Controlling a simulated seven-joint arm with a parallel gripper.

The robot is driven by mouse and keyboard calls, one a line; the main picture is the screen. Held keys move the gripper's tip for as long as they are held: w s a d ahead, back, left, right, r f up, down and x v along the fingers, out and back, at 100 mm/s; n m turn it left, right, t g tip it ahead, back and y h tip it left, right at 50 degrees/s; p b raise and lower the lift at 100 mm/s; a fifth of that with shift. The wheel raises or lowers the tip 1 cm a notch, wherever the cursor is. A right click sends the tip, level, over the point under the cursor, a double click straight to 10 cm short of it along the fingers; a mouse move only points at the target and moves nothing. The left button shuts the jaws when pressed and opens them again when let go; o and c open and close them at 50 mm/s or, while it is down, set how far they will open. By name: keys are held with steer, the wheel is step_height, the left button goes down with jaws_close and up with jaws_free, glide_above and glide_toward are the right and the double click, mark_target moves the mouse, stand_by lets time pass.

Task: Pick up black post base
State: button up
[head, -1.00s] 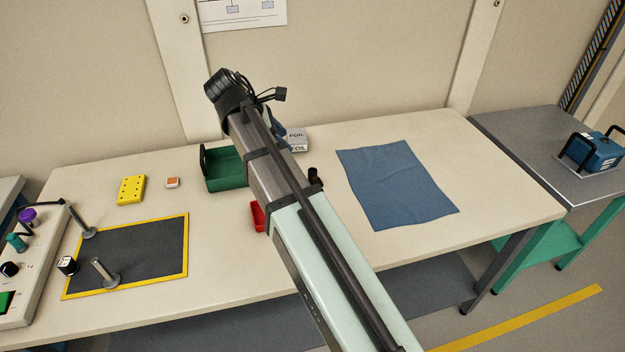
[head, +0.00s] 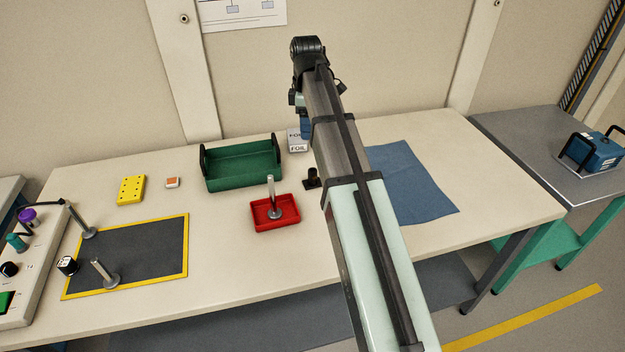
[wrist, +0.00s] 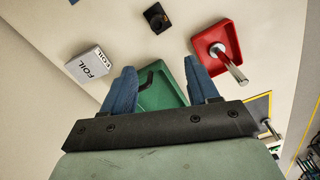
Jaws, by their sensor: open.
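The black post base (head: 312,179) stands on the table between the red tray and the blue cloth, just left of my arm in the head view. In the wrist view the black post base (wrist: 157,18) is near the top centre, beyond my fingertips and apart from them. My gripper (wrist: 159,82) is open, with its two blue fingers spread and nothing between them but the view of the green bin below. In the head view my gripper is mostly hidden behind my arm.
A red tray (head: 289,221) holds an upright metal post. A green bin (head: 243,180) and a foil box (head: 294,146) stand behind. The blue cloth (head: 419,185) lies at right, partly behind my arm. A yellow-edged mat (head: 185,262) with posts lies at left.

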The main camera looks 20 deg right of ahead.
mark_target(311, 170)
step_height(311, 170, down, 14)
steer(key=shift+r, duration=0.1)
steer(key=shift+s+d+f, duration=0.1)
steer(key=shift+d+f, duration=0.15)
steer(key=shift+f, duration=0.8)
steer(key=shift+d+f, duration=0.25)
steer(key=shift+f, duration=1.4)
steer(key=shift+c, duration=0.2)
jaws_close()
